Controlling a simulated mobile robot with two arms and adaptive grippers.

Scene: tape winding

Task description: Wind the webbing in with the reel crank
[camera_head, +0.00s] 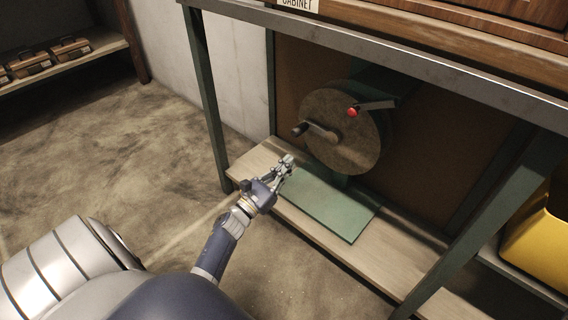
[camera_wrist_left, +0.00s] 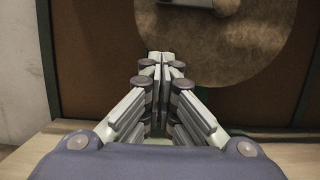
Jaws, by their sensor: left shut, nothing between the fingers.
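The reel (camera_head: 342,152) is a round brown disc on a green stand under the bench. Its crank (camera_head: 320,132) has a dark handle (camera_head: 299,129) pointing out to the left. A lever with a red knob (camera_head: 352,112) sits at the upper right of the disc. My left gripper (camera_head: 287,163) is shut and empty, below and a little left of the crank handle, apart from it. In the left wrist view the closed fingers (camera_wrist_left: 160,60) point toward the reel disc (camera_wrist_left: 235,50), with part of the crank (camera_wrist_left: 195,4) at the top edge. I cannot make out the webbing. My right gripper is not in view.
A green base plate (camera_head: 335,208) lies on the wooden lower shelf (camera_head: 257,160). Green bench legs (camera_head: 207,100) stand at either side, with the bench's metal edge (camera_head: 400,62) above. A yellow bin (camera_head: 540,245) is at the right. Toolboxes (camera_head: 70,48) sit on a far-left shelf.

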